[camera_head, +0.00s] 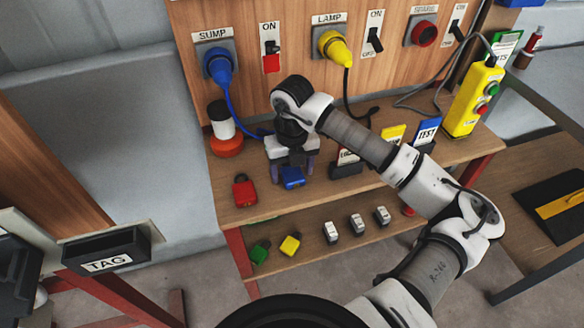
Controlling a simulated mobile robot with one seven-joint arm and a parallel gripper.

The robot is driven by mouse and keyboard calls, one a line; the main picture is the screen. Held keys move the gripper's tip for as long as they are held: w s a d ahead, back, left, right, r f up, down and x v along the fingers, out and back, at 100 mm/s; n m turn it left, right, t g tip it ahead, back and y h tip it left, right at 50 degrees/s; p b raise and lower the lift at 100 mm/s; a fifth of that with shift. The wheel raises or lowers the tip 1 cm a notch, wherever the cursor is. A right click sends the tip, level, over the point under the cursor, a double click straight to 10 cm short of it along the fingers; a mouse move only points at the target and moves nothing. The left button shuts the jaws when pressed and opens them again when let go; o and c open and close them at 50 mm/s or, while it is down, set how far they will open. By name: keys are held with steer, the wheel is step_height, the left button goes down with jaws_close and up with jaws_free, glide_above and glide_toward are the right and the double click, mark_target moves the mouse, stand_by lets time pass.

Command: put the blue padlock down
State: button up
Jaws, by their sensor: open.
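The blue padlock (292,178) lies on the upper wooden shelf of the bench, near its front edge. My gripper (292,172) points down over it, with one finger on each side of the padlock. The jaws are open. The picture does not clearly show a gap between fingers and padlock. The padlock's rear part is hidden under the gripper body.
A red padlock (244,190) sits just left. Green (260,252) and yellow (290,244) padlocks lie on the lower shelf. A red-and-white beacon-like cylinder (222,128) stands behind left. A black card holder (346,164) stands close on the right.

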mark_target(293, 172)
step_height(293, 172, up, 12)
steer(key=b, duration=0.1)
steer(key=shift+r+b, duration=0.15)
steer(key=shift+b, duration=0.15)
stand_by(0.5)
